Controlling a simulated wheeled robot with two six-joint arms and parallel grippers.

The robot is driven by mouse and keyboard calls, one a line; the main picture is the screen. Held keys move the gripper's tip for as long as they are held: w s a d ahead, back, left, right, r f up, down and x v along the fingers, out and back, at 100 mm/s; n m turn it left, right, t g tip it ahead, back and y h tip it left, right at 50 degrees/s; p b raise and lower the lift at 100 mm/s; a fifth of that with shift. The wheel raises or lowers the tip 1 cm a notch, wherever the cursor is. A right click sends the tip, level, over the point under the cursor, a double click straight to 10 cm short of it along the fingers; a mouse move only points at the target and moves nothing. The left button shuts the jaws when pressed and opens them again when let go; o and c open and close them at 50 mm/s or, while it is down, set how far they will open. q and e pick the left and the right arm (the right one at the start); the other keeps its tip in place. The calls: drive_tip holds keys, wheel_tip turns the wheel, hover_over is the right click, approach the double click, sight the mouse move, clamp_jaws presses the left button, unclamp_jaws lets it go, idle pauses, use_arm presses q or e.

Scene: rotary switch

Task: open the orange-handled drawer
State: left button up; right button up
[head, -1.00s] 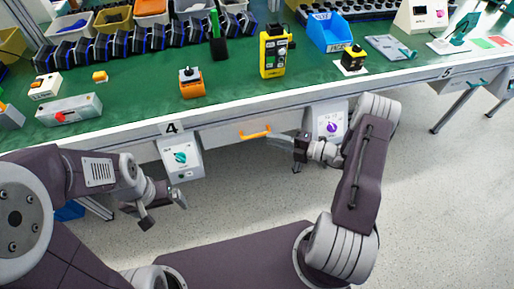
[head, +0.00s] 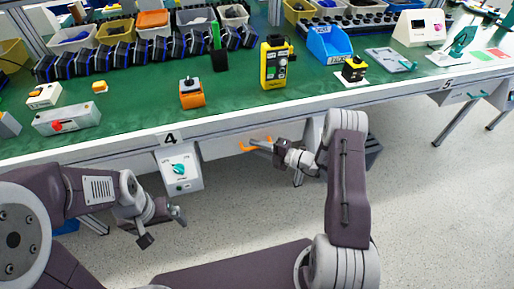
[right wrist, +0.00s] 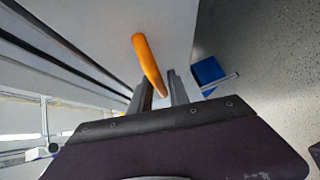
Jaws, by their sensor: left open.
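The orange handle (head: 244,149) sits on the pale drawer front (head: 222,147) under the bench, right of the number 4 label. The drawer looks closed. My right gripper (head: 259,144) is at the handle, its arm coming from the right. In the right wrist view the handle (right wrist: 147,62) runs down between the two fingers of my right gripper (right wrist: 162,90), which stand apart. Contact with the handle cannot be told. My left gripper (head: 163,228) is open and empty, low at the left, away from the drawer.
A white box with a teal rotary knob (head: 180,170) hangs under the bench left of the drawer. The green bench top (head: 140,105) carries a yellow-black device (head: 275,65), an orange-based switch (head: 192,92) and bins. The floor in front is clear.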

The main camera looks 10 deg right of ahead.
clamp_jaws()
idle(1.3)
